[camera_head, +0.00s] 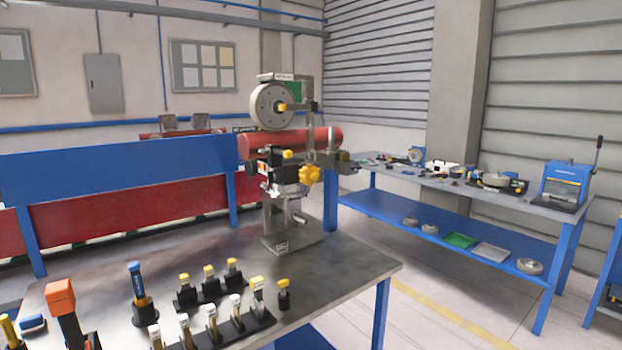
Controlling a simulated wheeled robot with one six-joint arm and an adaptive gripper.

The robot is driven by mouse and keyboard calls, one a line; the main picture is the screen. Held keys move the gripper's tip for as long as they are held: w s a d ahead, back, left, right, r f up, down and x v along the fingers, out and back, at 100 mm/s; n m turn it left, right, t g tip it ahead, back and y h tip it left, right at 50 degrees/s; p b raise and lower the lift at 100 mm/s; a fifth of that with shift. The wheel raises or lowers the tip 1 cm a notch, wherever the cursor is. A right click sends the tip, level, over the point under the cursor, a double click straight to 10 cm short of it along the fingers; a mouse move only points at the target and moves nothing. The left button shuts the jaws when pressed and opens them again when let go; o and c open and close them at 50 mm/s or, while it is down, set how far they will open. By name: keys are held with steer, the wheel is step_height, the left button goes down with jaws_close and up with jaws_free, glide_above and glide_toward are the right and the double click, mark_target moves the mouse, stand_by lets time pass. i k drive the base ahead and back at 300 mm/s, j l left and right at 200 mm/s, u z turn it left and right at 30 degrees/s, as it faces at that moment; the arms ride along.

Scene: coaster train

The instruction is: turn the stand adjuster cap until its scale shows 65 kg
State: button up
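A metal stand (287,236) rises upright from the far right part of the steel workbench (345,268). It carries a pale grey wheel (268,107) at its top and several small fittings below. A yellow lobed knob (310,173) sits on its right side at mid height. A smaller yellow cap (288,154) sits to the left of that knob. I cannot tell which part is the adjuster cap. No scale marks or kg figures can be read at this size. My gripper is not in view.
Racks of yellow- and white-topped tools (212,330) fill the bench's near side. A blue-handled tool (137,285) and an orange-topped tool (60,298) stand left of them. Bare bench lies between racks and stand. A red cylinder (330,139) is behind the stand. A side table (410,178) stands right.

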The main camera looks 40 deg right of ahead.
mark_target(309, 174)
steer(key=i+j+z, duration=0.45)
steer(key=i, duration=0.4)
steer(key=i+j+z, duration=0.5)
steer(key=i+j, duration=0.2)
steer(key=j, duration=0.25)
